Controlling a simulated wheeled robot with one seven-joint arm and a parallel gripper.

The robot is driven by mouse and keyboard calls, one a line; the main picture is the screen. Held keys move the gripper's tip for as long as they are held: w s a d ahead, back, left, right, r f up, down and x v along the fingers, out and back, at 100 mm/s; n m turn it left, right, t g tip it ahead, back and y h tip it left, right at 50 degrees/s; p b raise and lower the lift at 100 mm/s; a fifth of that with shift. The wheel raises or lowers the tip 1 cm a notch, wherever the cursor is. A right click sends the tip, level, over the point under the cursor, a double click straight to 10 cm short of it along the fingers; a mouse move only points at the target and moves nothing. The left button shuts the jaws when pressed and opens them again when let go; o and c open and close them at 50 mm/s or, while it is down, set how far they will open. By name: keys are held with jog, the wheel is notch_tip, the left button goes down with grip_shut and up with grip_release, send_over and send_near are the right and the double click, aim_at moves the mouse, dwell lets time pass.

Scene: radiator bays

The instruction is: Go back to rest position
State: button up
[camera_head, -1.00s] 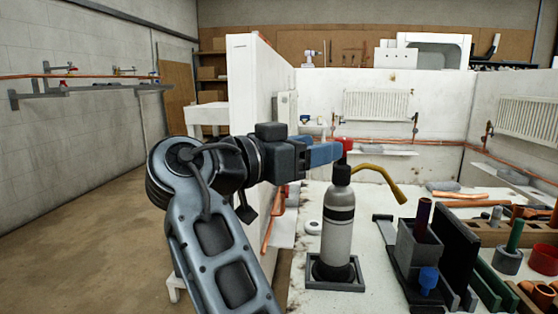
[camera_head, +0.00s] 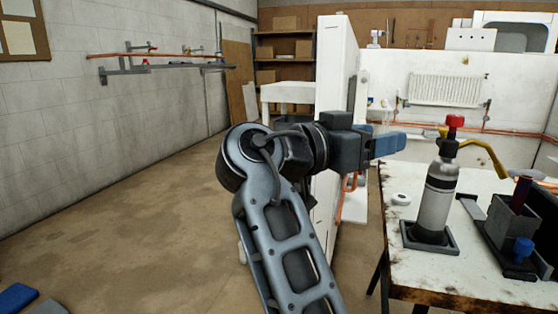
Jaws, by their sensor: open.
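My gripper (camera_head: 398,143) is at the end of my raised arm, right of the picture's middle. Its blue fingers point right and hold nothing that I can see. The fingers overlap from this side, so the gap between them is hidden. A grey gas bottle (camera_head: 436,199) with a black band, a red knob and a bent yellow torch tube stands in a dark square holder on the white workbench (camera_head: 400,268). In the picture it is right of and below the fingertips, apart from them.
A white partition wall (camera_head: 333,70) stands behind my gripper. A grey tool holder (camera_head: 510,225) is at the right on the bench. A pipe rack (camera_head: 165,70) hangs on the left wall. The brown floor (camera_head: 120,215) at left is mostly clear, with a blue object (camera_head: 17,297) at the lower left.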

jog(key=s+d+f+n+t+y+p, duration=0.1)
jog(key=s+d+f+n+t+y, duration=0.3)
jog(key=f, duration=0.6)
jog(key=w+f+n+t+y+p, duration=0.15)
jog(key=f+n, duration=0.35)
jog(key=f, duration=0.5)
jog(key=s+d+f+n+y+p, duration=0.1)
jog(key=s+f+n+y+p, duration=0.35)
jog(key=s+f, duration=0.75)
jog(key=s+r+n+y, duration=0.1)
jog(key=s+y, duration=0.5)
jog(key=s, duration=1.1)
jog(key=s+d+r+m+p, duration=0.2)
jog(key=s+r+p, duration=0.1)
jog(key=s+r, duration=1)
jog(key=shift+s+r+t, duration=0.25)
jog(key=shift+s+t, duration=0.2)
jog(key=shift+s, duration=0.7)
